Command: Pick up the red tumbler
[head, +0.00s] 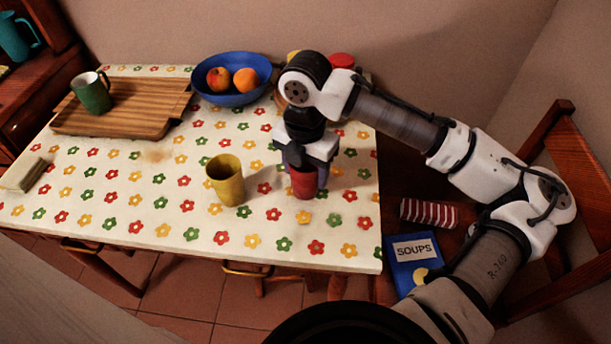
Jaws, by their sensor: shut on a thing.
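The red tumbler (304,184) is upright at the right part of the table with the flowered cloth. My gripper (303,168) points down over it and is shut on it near its rim. The fingers and wrist hide the tumbler's top. I cannot tell whether its base touches the cloth. Something purple shows just behind it, mostly hidden.
A yellow tumbler (227,181) stands just left of the red one. A blue bowl (231,97) with fruit and a wooden board (130,119) with a green mug (91,93) are farther back. A blue soups book (412,262) and a striped item (429,213) lie right of the table.

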